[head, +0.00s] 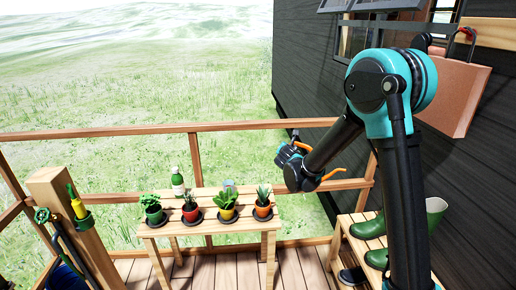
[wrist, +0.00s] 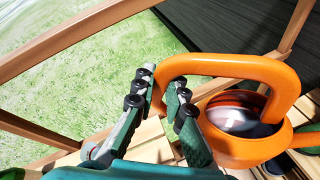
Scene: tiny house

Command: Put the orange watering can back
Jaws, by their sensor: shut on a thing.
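The orange watering can (wrist: 240,150) fills the right of the wrist view, with its open top and dark inside showing. Its looped handle (wrist: 225,66) runs between the fingers of my gripper (wrist: 163,78), which is shut on it. In the head view my gripper (head: 287,154) is above and beyond the right end of the plant table. There, only thin orange parts of the can (head: 334,173) show; my arm hides the rest. I cannot tell whether the can touches anything below.
The wooden table (head: 190,228) holds several potted plants and a green bottle (head: 178,180). Green boots (head: 370,225) stand on a slatted bench (head: 348,248) at right. A wooden railing (head: 130,131) runs behind; a dark wall (head: 300,75) and hanging bag (head: 455,95) are right.

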